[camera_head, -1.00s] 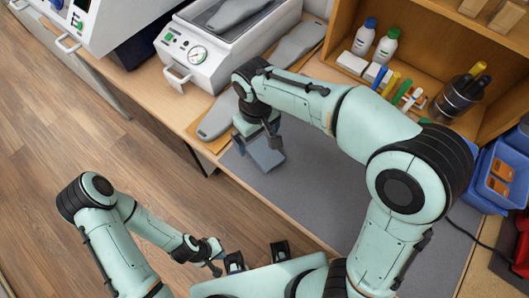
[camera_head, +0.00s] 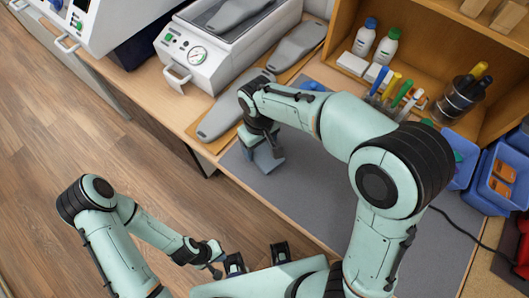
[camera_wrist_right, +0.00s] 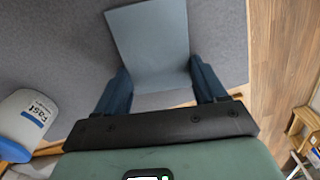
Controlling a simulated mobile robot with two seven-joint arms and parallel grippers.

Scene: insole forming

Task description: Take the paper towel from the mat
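The paper towel, a flat blue-grey square (camera_head: 268,161), is at my right gripper (camera_head: 262,149) over the left end of the grey mat (camera_head: 330,195). In the right wrist view the towel (camera_wrist_right: 152,45) lies between the two dark blue fingers of my right gripper (camera_wrist_right: 161,72), and both fingertips meet its side edges. The gripper looks shut on it. I cannot tell whether the towel is clear of the mat. My left gripper (camera_head: 216,262) is low at the left, away from the table; its opening is too small to judge.
Grey insole shapes (camera_head: 225,115) lie on a board left of the mat, by a white machine (camera_head: 197,58) with a gauge. A wooden shelf (camera_head: 440,45) holds bottles (camera_head: 385,47) and a pen cup (camera_head: 460,100). Blue bins (camera_head: 495,175) stand right. The mat's middle is clear.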

